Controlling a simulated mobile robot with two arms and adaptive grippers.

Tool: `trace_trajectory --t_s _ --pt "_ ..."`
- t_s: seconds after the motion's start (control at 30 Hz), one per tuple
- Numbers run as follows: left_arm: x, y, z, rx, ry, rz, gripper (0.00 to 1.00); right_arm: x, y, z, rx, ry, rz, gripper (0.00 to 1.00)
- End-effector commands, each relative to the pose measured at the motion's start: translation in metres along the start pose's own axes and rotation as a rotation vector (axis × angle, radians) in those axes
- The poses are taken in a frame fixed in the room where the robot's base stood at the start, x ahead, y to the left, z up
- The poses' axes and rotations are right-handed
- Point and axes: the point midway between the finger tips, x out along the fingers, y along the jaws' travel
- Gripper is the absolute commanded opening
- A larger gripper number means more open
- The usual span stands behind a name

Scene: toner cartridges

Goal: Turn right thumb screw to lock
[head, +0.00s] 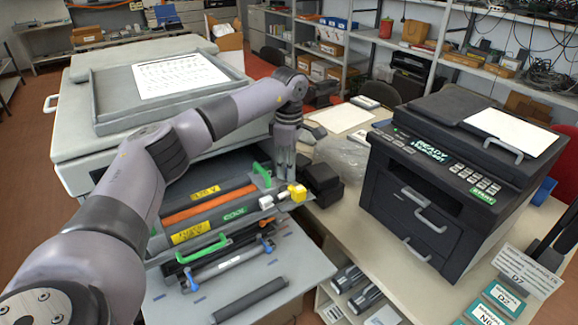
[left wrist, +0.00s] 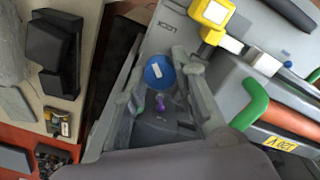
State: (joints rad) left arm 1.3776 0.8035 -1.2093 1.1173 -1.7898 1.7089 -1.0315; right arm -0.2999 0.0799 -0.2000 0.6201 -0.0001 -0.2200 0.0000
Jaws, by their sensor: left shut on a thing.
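The right thumb screw (left wrist: 157,70) is a round blue knob in the left wrist view, beside a grey panel with a "LOCK" label (left wrist: 167,26). My left gripper (left wrist: 161,82) has one finger on each side of the knob and is shut on it. A small purple part (left wrist: 160,103) shows just below the knob. In the head view my left arm reaches over the open machine (head: 70,155), and its gripper points down at the right end of the open front. The knob is hidden there behind the gripper. My right gripper is in neither view.
A yellow-ended part (head: 297,192) and a green handle (head: 262,175) sit close to the gripper. Black blocks (head: 320,180) lie just right of it. An orange roller (head: 210,205) and another green handle (head: 203,248) lie in the open front. A black printer (head: 440,190) stands on the right table.

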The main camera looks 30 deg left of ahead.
Motion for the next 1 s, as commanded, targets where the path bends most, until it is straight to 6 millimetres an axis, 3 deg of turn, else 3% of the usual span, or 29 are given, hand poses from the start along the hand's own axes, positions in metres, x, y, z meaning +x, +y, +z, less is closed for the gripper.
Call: trace_trajectory --t_s 0.03,0.07,0.33,0.7,0.83,1.0 --pt "-0.001 0.0 0.0 0.001 -0.001 0.002 0.0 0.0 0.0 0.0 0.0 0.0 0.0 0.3" --pt "-0.001 0.0 0.0 0.001 -0.001 0.002 0.28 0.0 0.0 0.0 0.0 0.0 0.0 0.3" --pt "-0.001 0.0 0.0 0.0 -0.001 0.001 0.46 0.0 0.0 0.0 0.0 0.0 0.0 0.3" --pt "-0.005 0.001 0.0 -0.001 -0.001 0.002 0.46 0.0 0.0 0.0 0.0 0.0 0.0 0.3" --pt "-0.022 0.001 0.0 -0.001 -0.002 0.004 0.46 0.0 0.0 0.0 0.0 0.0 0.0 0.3" --pt "-0.059 0.001 0.001 0.0 -0.003 0.004 0.46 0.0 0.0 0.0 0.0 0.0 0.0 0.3"
